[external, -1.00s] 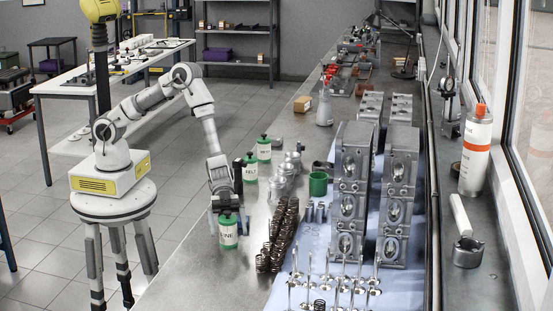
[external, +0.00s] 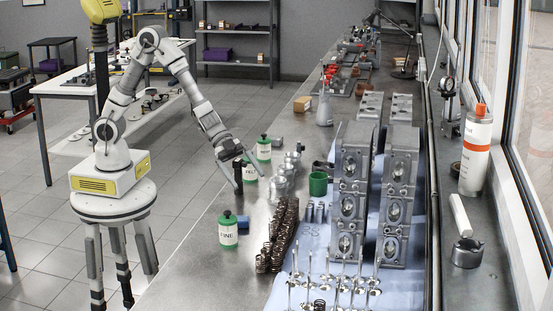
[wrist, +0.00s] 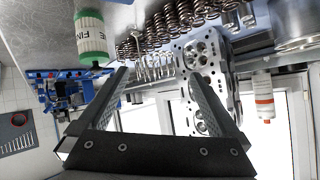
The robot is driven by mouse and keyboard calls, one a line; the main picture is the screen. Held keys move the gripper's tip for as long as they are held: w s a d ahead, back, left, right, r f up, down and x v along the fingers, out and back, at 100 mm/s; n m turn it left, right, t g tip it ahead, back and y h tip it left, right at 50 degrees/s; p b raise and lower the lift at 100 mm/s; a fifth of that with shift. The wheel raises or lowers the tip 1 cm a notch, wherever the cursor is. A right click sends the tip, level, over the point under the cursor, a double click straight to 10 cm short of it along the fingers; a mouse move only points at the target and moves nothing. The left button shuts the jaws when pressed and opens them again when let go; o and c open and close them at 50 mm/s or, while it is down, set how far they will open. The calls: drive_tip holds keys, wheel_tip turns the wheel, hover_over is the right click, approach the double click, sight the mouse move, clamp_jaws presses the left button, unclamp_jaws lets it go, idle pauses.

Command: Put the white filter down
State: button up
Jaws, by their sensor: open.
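The white filter (external: 228,232), a white canister with green ends and the label "FINE", stands upright on the near left part of the grey workbench. In the wrist view the "FINE" canister (wrist: 90,30) shows at the upper left, outside the jaws. My gripper (external: 246,174) is open and empty, behind and above the filter and apart from it. It is close to a second white and green canister (external: 250,175), which it partly hides. Both fingers of my gripper (wrist: 158,74) show in the wrist view with nothing held between them.
A third similar canister (external: 264,151) stands farther back. A small blue object (external: 243,222) lies beside the filter. Coil springs (external: 275,240), metal cups (external: 280,187), a green cup (external: 318,184) and cylinder heads (external: 355,190) crowd the bench to the right. Bare bench (external: 190,265) lies at the front left.

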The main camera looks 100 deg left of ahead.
drive_tip(key=s+a+r+n+y, duration=0.7)
drive_tip(key=s+a+r+y, duration=0.2)
drive_tip(key=s+a+r, duration=0.3)
drive_tip(key=s+d+r+n+g+h, duration=0.1)
drive_tip(key=s+r+n+g, duration=0.1)
drive_tip(key=s, duration=1.7)
drive_tip(key=shift+n+g+h, duration=0.4)
drive_tip(key=shift+n+g, duration=0.4)
drive_tip(key=shift+n, duration=0.2)
drive_tip(key=shift+w+f, duration=0.1)
